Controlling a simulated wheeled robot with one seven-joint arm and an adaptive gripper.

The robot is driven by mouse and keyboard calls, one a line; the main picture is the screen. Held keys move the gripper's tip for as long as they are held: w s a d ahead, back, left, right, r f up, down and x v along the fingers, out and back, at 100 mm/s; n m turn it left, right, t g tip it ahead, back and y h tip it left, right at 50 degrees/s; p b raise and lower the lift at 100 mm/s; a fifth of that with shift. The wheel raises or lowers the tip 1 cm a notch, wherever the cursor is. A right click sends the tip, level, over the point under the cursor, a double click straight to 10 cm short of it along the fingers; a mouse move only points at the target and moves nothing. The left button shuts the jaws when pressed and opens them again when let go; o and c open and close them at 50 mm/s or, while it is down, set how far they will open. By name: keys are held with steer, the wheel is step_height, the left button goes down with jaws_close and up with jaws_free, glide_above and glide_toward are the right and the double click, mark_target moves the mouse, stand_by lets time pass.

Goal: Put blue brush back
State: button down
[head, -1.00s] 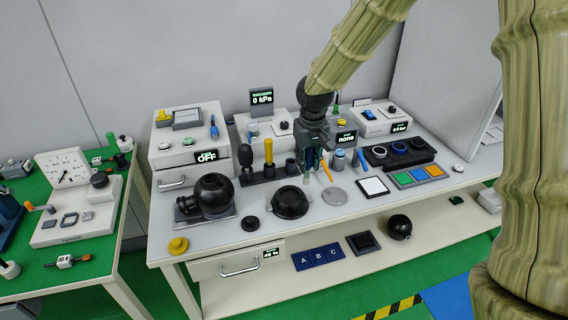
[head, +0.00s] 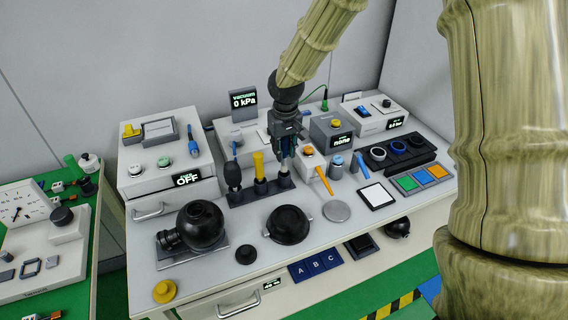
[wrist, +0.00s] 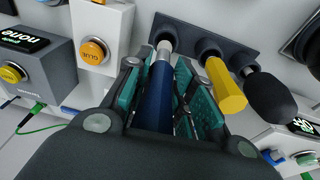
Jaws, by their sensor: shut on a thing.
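My gripper (head: 285,160) is shut on the blue brush, above the right end of the dark rack (head: 241,199). In the wrist view, the blue brush (wrist: 159,98) lies between the teal finger pads of my gripper (wrist: 168,100). Its silver collar points at the end hole of the rack (wrist: 188,30), and its tip is at or in that hole; I cannot tell how deep. A yellow-handled tool (head: 259,165) and a black-bulbed tool (head: 233,176) stand in the other places of the rack; both also show in the wrist view.
Right of the rack are a white box with an orange button (head: 309,151), an orange stick (head: 324,180) and a small metal jar (head: 337,168). A black bowl (head: 290,225) and a black sphere device (head: 201,226) stand in front.

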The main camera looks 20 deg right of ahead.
mark_target(284, 158)
steer(key=shift+f+p, duration=0.35)
steer(key=shift+f, duration=2.4)
steer(key=shift+s+f, duration=0.1)
steer(key=shift+f, duration=0.05)
steer(key=c, duration=1.2)
jaws_free()
steer(key=r, duration=0.4)
steer(key=s+r+b, duration=0.1)
steer(key=r, duration=0.7)
steer(key=shift+s+a, duration=0.2)
steer(key=shift+s, duration=0.2)
